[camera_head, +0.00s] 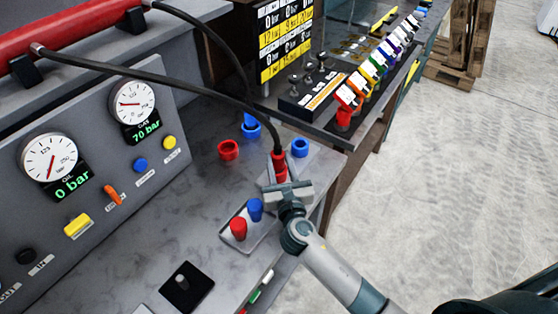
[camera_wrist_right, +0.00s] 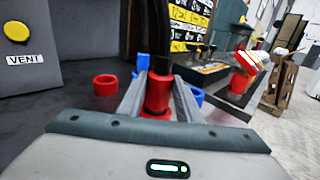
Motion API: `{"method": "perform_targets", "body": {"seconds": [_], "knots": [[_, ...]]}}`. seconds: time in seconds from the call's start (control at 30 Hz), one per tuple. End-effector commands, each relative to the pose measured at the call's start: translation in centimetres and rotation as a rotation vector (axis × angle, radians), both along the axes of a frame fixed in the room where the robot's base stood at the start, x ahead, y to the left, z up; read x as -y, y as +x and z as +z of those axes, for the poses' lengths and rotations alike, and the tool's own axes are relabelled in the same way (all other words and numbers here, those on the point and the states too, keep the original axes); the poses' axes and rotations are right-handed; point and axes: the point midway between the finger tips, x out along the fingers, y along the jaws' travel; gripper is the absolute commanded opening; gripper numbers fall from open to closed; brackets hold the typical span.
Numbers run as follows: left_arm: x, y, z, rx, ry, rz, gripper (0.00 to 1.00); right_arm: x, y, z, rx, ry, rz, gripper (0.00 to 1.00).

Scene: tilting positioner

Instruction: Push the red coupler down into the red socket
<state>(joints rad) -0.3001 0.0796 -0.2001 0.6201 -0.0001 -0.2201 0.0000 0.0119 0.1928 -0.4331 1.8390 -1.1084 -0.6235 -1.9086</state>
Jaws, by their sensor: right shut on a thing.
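The red coupler (camera_head: 279,162) hangs upright at the end of a black hose. My right gripper (camera_head: 279,180) is shut on it, one finger on each side. In the right wrist view the red coupler (camera_wrist_right: 158,92) stands between the two grey fingers. A wider red rim, seemingly the red socket (camera_wrist_right: 150,114), shows at its lower end, partly hidden by the fingers and gripper body. I cannot tell how deep the coupler sits in it. A blue socket (camera_head: 300,147) is just to the right on the same light plate. My left gripper is not in view.
An empty red ring (camera_head: 228,149) and a blue coupler in a blue ring (camera_head: 251,129) stand behind. A small tray (camera_head: 262,234) holds a red and a blue plug in front. The gauge panel (camera_head: 90,150) is at left. A rack of coloured-handled items (camera_head: 345,103) is at right.

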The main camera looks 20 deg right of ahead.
Motion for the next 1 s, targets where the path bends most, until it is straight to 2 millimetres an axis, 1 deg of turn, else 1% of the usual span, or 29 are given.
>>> {"method": "perform_targets", "body": {"seconds": [0.37, 0.4, 0.43, 0.47, 0.83, 1.0], "knots": [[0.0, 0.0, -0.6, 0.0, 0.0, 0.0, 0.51, 0.0, 0.0, -0.8, 0.001, 0.0, 0.0, 0.0], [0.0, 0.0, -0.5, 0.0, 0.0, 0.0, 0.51, 0.0, 0.0, -0.7, 0.001, 0.0, 0.0, 0.41], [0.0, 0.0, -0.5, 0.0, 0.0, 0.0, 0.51, 0.0, 0.0, -0.7, 0.001, 0.0, 0.0, 0.48], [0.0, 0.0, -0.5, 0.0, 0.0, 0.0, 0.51, 0.0, 0.0, -0.7, 0.001, 0.0, 0.0, 0.53], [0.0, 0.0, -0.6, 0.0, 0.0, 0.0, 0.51, 0.0, -0.2, -0.8, -0.001, 0.0, 0.0, 0.53], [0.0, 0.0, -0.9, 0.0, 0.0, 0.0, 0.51, -0.1, -1.2, -0.9, -0.002, 0.0, 0.0, 0.53]]}}
